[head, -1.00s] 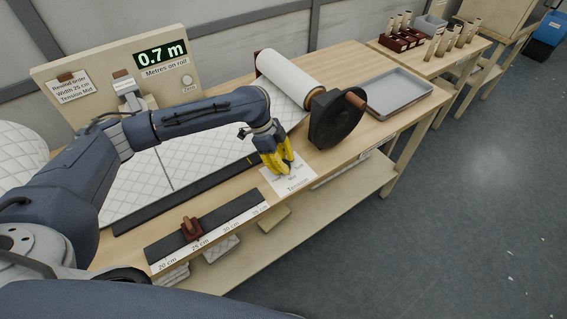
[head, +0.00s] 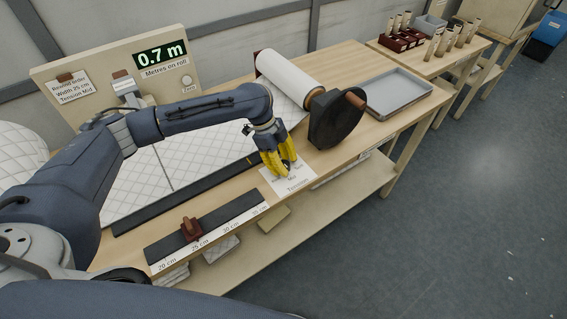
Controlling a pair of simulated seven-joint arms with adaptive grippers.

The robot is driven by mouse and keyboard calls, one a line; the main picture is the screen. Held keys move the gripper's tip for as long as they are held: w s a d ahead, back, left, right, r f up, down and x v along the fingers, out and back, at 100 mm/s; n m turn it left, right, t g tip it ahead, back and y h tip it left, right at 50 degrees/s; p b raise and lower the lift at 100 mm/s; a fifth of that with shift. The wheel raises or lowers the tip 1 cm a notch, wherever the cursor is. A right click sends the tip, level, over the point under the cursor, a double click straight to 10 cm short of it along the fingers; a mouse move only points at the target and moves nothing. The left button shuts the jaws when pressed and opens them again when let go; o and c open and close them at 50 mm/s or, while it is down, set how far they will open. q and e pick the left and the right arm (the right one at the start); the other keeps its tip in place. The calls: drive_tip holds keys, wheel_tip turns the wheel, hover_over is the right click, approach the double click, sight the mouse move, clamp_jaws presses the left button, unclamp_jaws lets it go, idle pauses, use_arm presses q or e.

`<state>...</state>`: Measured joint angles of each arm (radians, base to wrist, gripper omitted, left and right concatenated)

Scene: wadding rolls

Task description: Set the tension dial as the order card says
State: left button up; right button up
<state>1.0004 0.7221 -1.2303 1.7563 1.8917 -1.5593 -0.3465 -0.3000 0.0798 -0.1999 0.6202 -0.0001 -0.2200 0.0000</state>
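The white tension plate (head: 292,185) lies near the table's front edge, with "Mid" and "Tension" legible and other print partly covered. My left gripper (head: 279,172) points down over this plate with its yellow fingers. The dial itself is hidden behind the fingers, so its setting and whether the fingers touch it cannot be seen. How far the fingers are closed is unclear. My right gripper is out of view.
A width rail (head: 232,219) with a brown slider (head: 191,229) near 25 cm lies front left. A white roll (head: 288,78) with a dark crank disc (head: 337,119) stands behind the gripper, right of it. A grey tray (head: 399,92) is farther right. The display (head: 161,54) reads 0.7 m.

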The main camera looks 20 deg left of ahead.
use_arm(q)
drive_tip(key=o, duration=0.4)
drive_tip(key=shift+a, duration=0.1)
drive_tip(key=v, duration=1.2)
